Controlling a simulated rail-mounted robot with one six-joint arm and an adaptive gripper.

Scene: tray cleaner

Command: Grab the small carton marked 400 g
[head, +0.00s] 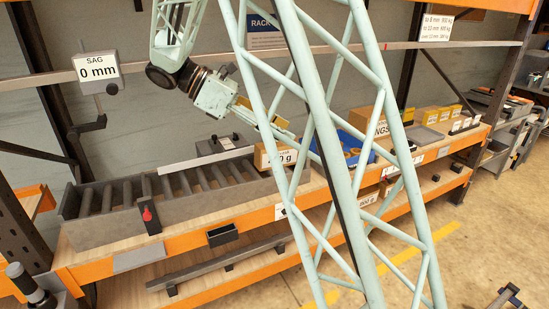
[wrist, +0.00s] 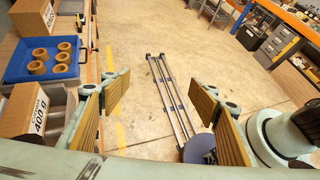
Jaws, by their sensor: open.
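The small carton marked 400 g (wrist: 20,108) is brown cardboard with a white label. It is at the left edge of the wrist view, outside the left finger and apart from it. In the head view the carton (head: 262,158) stands at the right end of the roller tray, with only the end of its label readable and part of it behind a truss. My gripper (wrist: 160,100) is open, with nothing between its yellow ribbed pads. In the head view my gripper (head: 272,122) is above the carton, partly hidden by the truss.
A blue tray (wrist: 17,72) with several brown rings lies beside the carton, with a larger carton (wrist: 32,15) beyond it. A grey roller tray (head: 90,232) fills the bench's left part. Pale green truss members cross the head view. Open floor (wrist: 135,60) lies beyond the fingers.

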